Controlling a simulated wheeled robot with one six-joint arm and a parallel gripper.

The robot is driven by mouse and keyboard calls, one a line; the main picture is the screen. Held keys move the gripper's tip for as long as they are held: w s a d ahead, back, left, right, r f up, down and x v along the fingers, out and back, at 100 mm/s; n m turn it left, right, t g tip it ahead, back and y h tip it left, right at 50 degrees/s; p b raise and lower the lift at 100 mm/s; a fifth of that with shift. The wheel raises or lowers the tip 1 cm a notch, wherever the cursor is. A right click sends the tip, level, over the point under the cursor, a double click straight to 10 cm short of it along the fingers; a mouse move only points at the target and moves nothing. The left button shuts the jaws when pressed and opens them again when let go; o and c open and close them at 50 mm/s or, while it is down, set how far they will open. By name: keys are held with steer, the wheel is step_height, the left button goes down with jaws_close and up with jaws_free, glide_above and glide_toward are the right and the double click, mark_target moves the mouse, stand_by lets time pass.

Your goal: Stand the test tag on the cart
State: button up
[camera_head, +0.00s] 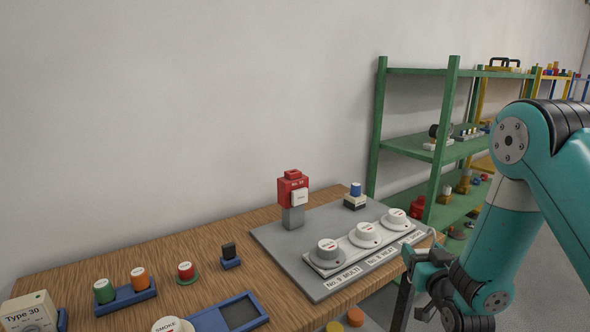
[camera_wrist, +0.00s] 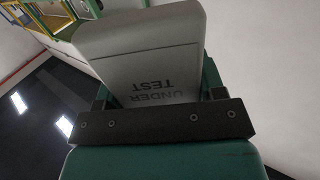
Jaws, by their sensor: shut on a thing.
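The test tag (camera_wrist: 140,62) is a pale grey block with rounded edges, lettered "UNDER TEST", which reads upside down in the wrist view. My gripper (camera_wrist: 158,88) is shut on it, with a finger at each side. In the head view my gripper (camera_head: 418,262) is at the lower right, just past the right end of the wooden table. I cannot make out the tag clearly there. I cannot pick out the cart with certainty in either view.
The wooden table (camera_head: 120,260) bears a grey board (camera_head: 275,238) with several round white detectors and a red call unit (camera_head: 292,187). Coloured caps and blue trays stand at its left. A green shelf (camera_head: 450,150) stands behind my arm. Orange discs (camera_head: 355,316) lie below the table edge.

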steer(key=s+f, duration=0.6)
steer(key=f, duration=0.6)
steer(key=shift+s+d+f, duration=0.2)
steer(key=shift+d+f, duration=0.1)
steer(key=shift+d, duration=0.15)
steer(key=w+a+r+n+y, duration=0.2)
steer(key=w+a+r+y, duration=0.1)
steer(key=a+r, duration=0.6)
steer(key=w+a+r+n+g+y, duration=0.1)
steer(key=w+a+r+n+y, duration=0.1)
steer(key=a+r, duration=0.6)
steer(key=w+a+y, duration=0.1)
steer(key=a+y, duration=0.1)
steer(key=a, duration=0.3)
steer(key=shift+r+n+g, duration=0.3)
steer(key=shift+r, duration=0.1)
steer(key=s+a+r+y, duration=0.1)
steer(key=a+r, duration=0.1)
steer(key=a, duration=0.1)
steer(key=s+a+r+n+g+y, duration=0.1)
steer(key=a+r, duration=0.1)
steer(key=r, duration=0.1)
steer(key=s+a+r+n+y, duration=0.1)
steer(key=a+r, duration=0.1)
steer(key=a, duration=0.1)
steer(key=shift+a+r+g, duration=0.25)
steer(key=shift+a+g, duration=0.05)
steer(key=shift+c, duration=0.9)
steer(key=shift+f, duration=0.1)
